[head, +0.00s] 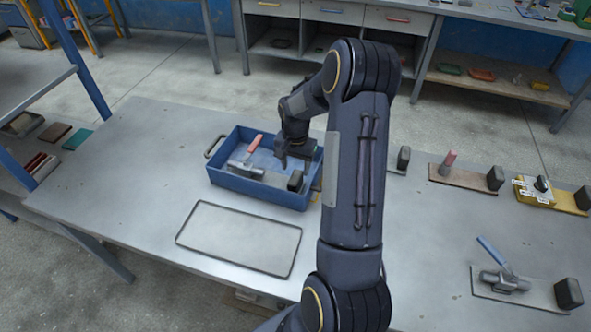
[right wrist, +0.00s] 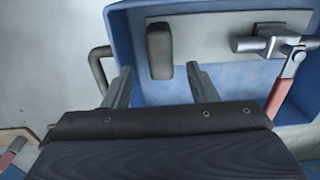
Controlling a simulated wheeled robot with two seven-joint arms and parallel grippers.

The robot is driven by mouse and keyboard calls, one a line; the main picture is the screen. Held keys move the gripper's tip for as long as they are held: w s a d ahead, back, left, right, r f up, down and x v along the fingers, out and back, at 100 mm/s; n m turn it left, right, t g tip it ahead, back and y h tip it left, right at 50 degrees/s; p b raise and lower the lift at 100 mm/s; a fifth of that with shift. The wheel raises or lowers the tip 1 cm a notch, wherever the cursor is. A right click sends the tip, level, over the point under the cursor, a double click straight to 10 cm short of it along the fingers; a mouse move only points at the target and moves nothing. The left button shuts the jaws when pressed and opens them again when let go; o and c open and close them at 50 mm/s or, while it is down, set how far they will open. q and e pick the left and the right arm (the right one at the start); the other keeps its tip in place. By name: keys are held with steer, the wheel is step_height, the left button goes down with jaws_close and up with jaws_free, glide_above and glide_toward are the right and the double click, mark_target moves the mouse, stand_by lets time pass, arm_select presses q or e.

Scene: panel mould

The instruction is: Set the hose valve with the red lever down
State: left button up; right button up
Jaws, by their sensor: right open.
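The hose valve with the red lever (head: 245,168) sits in a blue tray (head: 259,195) on the table. It is grey, on a grey plate with a black block (head: 296,181) at the plate's other end. My right gripper (head: 291,163) is over the tray at the black block's end. In the right wrist view its fingers (right wrist: 160,80) are apart and empty, with the black block (right wrist: 159,50) ahead between them. My left gripper is not in view.
A thin-rimmed rectangle (head: 183,228) lies empty on the table in front of the tray. To the right are a blue-levered valve (head: 505,281), a plate with a red-topped part (head: 447,164) and a yellow piece (head: 535,190). The table's left side is clear.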

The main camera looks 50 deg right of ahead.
step_height(320, 180, up, 4)
steer(key=shift+r+p, duration=0.1)
steer(key=shift+p, duration=0.75)
steer(key=s+a+r+n+t+y, duration=0.1)
steer(key=s+a+r+n+t, duration=0.3)
steer(key=a+r, duration=0.85)
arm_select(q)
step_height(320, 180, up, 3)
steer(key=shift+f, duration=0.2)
arm_select(e)
steer(key=s+a+r+n+y, duration=0.1)
steer(key=s+a+r+n, duration=0.1)
steer(key=s+a+n, duration=0.2)
steer(key=s+a+r+n+t+y, duration=0.1)
steer(key=s+a+r+n, duration=0.1)
steer(key=s+a, duration=0.7)
steer(key=shift+s+a+r+n+t+y, duration=0.3)
steer(key=shift+s+n+y, duration=0.1)
steer(key=shift+s+n, duration=0.5)
steer(key=shift+f, duration=0.1)
